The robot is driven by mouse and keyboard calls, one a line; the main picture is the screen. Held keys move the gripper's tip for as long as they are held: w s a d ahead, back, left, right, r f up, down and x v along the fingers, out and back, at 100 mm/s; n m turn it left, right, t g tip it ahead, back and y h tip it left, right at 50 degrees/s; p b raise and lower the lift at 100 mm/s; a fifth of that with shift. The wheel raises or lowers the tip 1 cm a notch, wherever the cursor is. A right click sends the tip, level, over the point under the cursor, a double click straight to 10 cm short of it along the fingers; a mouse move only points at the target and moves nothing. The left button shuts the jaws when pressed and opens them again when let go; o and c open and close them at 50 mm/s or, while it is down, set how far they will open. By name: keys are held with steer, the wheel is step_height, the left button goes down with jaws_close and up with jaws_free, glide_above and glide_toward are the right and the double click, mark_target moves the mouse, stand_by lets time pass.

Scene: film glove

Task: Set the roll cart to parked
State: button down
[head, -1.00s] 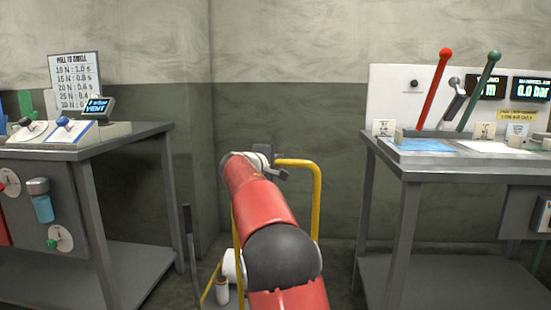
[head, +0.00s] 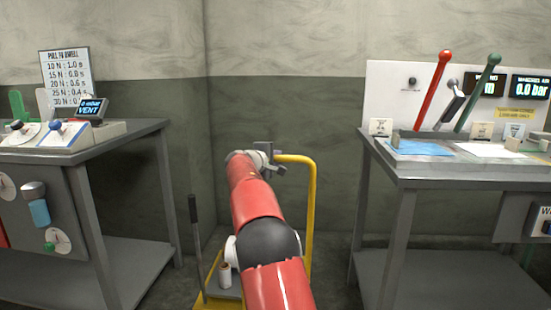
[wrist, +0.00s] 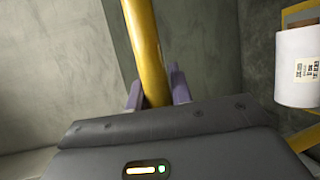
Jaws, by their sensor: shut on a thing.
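The roll cart has a tall yellow tube handle (head: 312,205) and a low yellow-edged platform (head: 212,290). It stands between the two tables, near the wall corner, partly hidden behind my red arm. My gripper (head: 270,160) is shut on the handle near its top left. In the wrist view the yellow tube (wrist: 146,45) runs between the purple-grey fingers (wrist: 153,92). A dark upright lever (head: 197,245) rises at the cart's left side. A white roll with a printed label (wrist: 298,68) shows at the right of the wrist view.
A grey table (head: 125,138) with gauges and a vent display stands at left. Another table (head: 390,172) with red and green levers stands at right. A small white canister (head: 224,276) sits on the cart. Some bare floor shows between cart and right table.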

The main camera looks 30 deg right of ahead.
steer(key=shift+w+r, duration=0.1)
steer(key=shift+r, duration=0.1)
steer(key=c, duration=1.3)
jaws_free()
steer(key=shift+d+f, duration=0.1)
steer(key=shift+f, duration=0.05)
steer(key=shift+o, duration=0.2)
steer(key=b+v, duration=0.2)
steer(key=v, duration=0.5)
steer(key=shift+a, duration=0.35)
steer(key=s+a+f+m+g+y, duration=0.1)
steer(key=s+a+f+m+y, duration=0.2)
steer(key=s, duration=0.8)
steer(key=s+a+f+m+g+y, duration=0.15)
steer(key=s+a+y, duration=0.3)
steer(key=s, duration=0.75)
steer(key=s+a+f+m+y, duration=0.1)
steer(key=s+a+f+y, duration=0.1)
steer(key=s+a+f, duration=0.2)
steer(key=s+a+f+m+y, duration=0.1)
steer(key=s+a+f, duration=0.4)
steer(key=s, duration=0.6)
steer(key=s+a+f+m+y, duration=0.1)
steer(key=s+a+f+y, duration=0.2)
steer(key=s+a, duration=0.3)
steer(key=shift+s+f+g, duration=0.35)
steer(key=shift+s+f, duration=0.45)
steer(key=shift+s, duration=0.4)
